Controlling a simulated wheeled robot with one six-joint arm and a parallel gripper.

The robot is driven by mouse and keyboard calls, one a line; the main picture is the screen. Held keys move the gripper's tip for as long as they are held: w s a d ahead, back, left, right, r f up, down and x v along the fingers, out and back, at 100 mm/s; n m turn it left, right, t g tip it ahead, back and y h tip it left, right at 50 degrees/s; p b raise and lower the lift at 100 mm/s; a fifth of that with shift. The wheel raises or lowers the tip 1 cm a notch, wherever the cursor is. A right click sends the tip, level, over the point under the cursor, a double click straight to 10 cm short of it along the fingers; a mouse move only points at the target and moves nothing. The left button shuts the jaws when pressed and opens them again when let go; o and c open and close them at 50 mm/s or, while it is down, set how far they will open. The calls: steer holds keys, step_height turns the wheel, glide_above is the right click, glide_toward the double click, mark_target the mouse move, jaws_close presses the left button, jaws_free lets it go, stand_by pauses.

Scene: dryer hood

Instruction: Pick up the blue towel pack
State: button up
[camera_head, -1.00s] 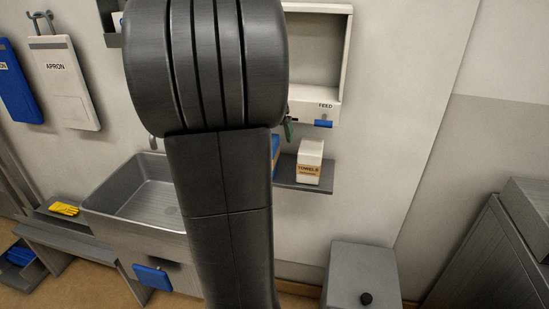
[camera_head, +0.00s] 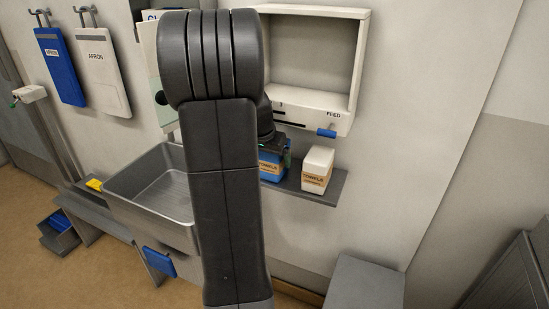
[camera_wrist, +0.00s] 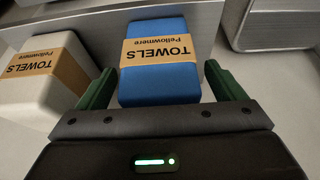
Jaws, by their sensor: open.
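The blue towel pack (camera_wrist: 159,80) has a tan paper band reading TOWELS Pellowmere. In the wrist view it lies between the two green fingers of my gripper (camera_wrist: 165,85), with a visible gap to the right finger and a narrower one to the left. In the head view the blue pack (camera_head: 271,168) stands on the grey shelf (camera_head: 338,187), partly hidden by my arm and gripper (camera_head: 287,152). My gripper is open at the pack. A white towel pack (camera_head: 317,172) with the same band stands to its right on the shelf; it is at left in the wrist view (camera_wrist: 42,80).
An open white dispenser (camera_head: 310,60) with a blue FEED lever (camera_head: 326,132) hangs just above the shelf. A grey sink (camera_head: 150,190) is at left. A grey box (camera_head: 365,285) stands below right. Blue and white aprons (camera_head: 60,65) hang at far left.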

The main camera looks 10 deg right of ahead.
steer(key=shift+x, duration=0.8)
steer(key=shift+c, duration=0.4)
steer(key=c, duration=1.1)
steer(key=shift+r, duration=0.15)
